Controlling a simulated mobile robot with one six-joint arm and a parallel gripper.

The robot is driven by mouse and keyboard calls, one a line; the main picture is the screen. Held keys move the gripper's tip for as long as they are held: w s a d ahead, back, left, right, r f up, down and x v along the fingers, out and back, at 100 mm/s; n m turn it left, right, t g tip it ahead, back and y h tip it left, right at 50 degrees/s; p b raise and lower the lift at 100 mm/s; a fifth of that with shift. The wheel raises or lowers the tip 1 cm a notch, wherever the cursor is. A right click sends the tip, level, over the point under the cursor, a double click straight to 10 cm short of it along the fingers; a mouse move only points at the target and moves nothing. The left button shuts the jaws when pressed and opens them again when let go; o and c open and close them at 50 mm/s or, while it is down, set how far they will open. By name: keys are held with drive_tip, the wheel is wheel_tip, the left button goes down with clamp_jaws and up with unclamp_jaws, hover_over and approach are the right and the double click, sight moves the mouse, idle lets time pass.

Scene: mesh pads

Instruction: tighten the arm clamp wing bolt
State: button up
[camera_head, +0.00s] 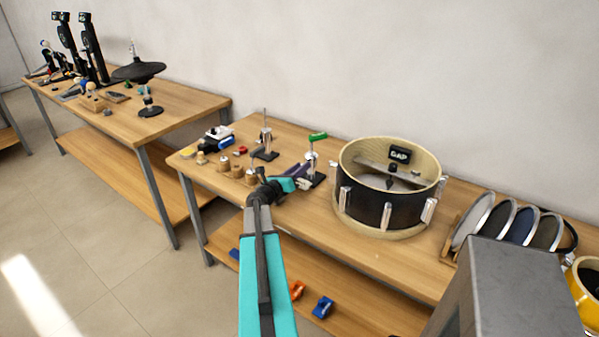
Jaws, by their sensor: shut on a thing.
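My gripper (297,184) reaches over the left part of the near bench. It is at a small upright metal stand (313,161) with a dark base and a green piece on top. Its teal jaws are shut on a small part low on the stand's left side, which seems to be the arm clamp wing bolt. The bolt is mostly hidden by the jaws and too small to make out. I cannot tell how far it is turned in.
A drum shell (388,190) stands close to the right of the stand. A second metal stand (265,138) is behind my gripper, and wooden knobs (237,170) lie to its left. Round mesh pads (495,222) stand in a rack at the right. The near bench's front edge (330,242) lies below my arm.

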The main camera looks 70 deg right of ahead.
drive_tip(key=shift+f+m+b, duration=0.15)
drive_tip(key=shift+m+b, duration=0.85)
drive_tip(key=shift+b, duration=0.5)
drive_tip(key=m+b, duration=0.2)
drive_tip(key=b, duration=0.1)
drive_tip(key=shift+m+b, duration=0.3)
drive_tip(key=shift+b, duration=0.05)
drive_tip(key=o, duration=1)
drive_tip(key=shift+o, duration=0.2)
drive_tip(key=shift+a, duration=0.2)
drive_tip(key=b+v, duration=0.2)
drive_tip(key=v, duration=1.1)
drive_tip(key=shift+a, duration=0.2)
